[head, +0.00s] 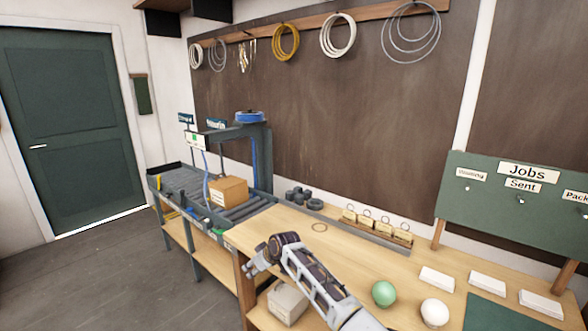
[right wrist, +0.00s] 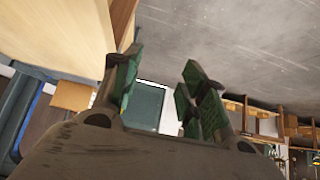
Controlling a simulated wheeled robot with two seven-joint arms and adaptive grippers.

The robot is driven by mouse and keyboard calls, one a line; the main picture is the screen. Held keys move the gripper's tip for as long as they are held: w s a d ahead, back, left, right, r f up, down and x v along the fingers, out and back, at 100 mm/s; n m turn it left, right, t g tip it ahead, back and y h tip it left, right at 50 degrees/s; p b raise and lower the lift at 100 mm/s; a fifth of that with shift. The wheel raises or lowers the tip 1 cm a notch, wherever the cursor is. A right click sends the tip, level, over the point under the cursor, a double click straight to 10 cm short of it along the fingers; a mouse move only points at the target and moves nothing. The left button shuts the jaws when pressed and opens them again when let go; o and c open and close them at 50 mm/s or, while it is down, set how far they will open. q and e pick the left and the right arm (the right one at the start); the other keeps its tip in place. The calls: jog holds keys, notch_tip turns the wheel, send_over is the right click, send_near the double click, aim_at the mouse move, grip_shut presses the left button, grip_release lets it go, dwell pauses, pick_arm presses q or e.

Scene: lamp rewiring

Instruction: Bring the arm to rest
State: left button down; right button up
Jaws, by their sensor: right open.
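My right arm reaches in from the bottom of the head view over the front edge of the wooden bench (head: 345,256). My right gripper (head: 250,270) is at the end of it, near the bench's left front corner. In the right wrist view the right gripper (right wrist: 158,88) shows two green-padded fingers spread apart with nothing between them. Beyond the fingers are the grey floor and a dark green door. My left gripper is not in view.
A roller conveyor (head: 185,182) with a cardboard box (head: 228,190) stands left of the bench. A green ball (head: 383,293), a white ball (head: 434,312) and white blocks (head: 488,284) lie on the bench at right. A jobs board (head: 515,200) stands behind. Floor at left is clear.

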jog(key=s+d+f+m+h, duration=0.15)
jog(key=s+d+f, duration=0.35)
jog(key=f, duration=0.6)
jog(key=s+d+f+m, duration=0.2)
jog(key=s+d+f, duration=0.3)
jog(key=f, duration=0.6)
jog(key=s+d+f+m+h, duration=0.1)
jog(key=s+d+f, duration=0.45)
jog(key=f, duration=0.55)
jog(key=s+d+f+m+g+h, duration=0.1)
jog(key=s+d+f, duration=0.4)
jog(key=s+f, duration=0.35)
jog(key=s+d+f+m+g+h, duration=0.1)
jog(key=s+d+f, duration=0.4)
jog(key=s+f, duration=0.3)
jog(key=s+d+f, duration=0.3)
jog(key=s+d, duration=0.2)
jog(key=s, duration=0.7)
jog(key=s+d+f+g+h, duration=0.1)
jog(key=s+d+f, duration=0.2)
jog(key=s, duration=0.9)
jog(key=s+d+f+m+g, duration=0.1)
jog(key=s+d+f, duration=0.3)
jog(key=s, duration=0.8)
jog(key=d, duration=0.2)
jog(key=shift+s+d+h, duration=0.3)
jog(key=shift+h, duration=0.05)
